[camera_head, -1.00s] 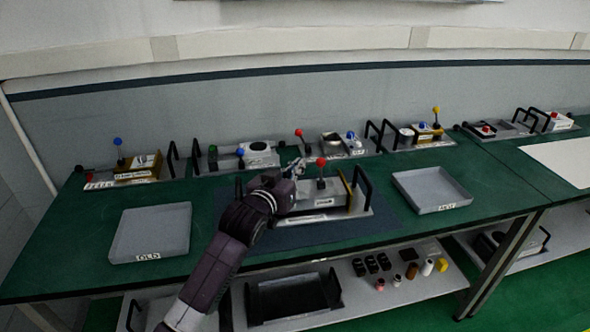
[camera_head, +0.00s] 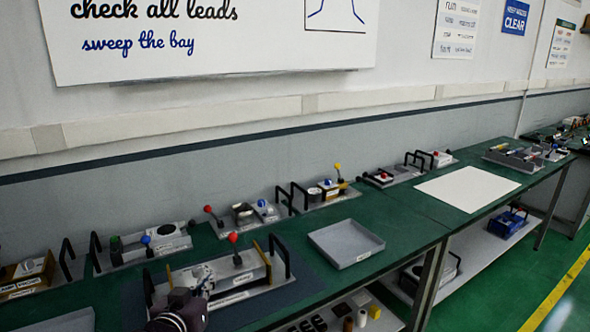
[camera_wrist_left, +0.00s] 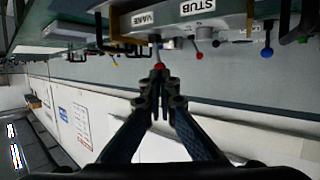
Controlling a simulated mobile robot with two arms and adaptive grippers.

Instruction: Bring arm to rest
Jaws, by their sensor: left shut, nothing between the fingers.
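My left gripper (camera_head: 198,284) is at the lower left of the head view, at the near left part of the generator unit on the dark mat. It also shows in the left wrist view (camera_wrist_left: 160,75), with its fingers together and nothing between them. The unit (camera_head: 225,283) has a red-knobbed lever (camera_head: 233,246), black handles and a yellowish end plate. In the left wrist view the red knob (camera_wrist_left: 159,66) appears right at the fingertips; I cannot tell whether they touch. My right gripper is not in view.
A grey tray (camera_head: 346,243) lies right of the unit, and a white sheet (camera_head: 467,188) farther right. Other units with levers and handles, such as one with a blue knob (camera_head: 146,240), line the back of the green bench (camera_head: 410,222). A lower shelf (camera_head: 483,248) holds more items.

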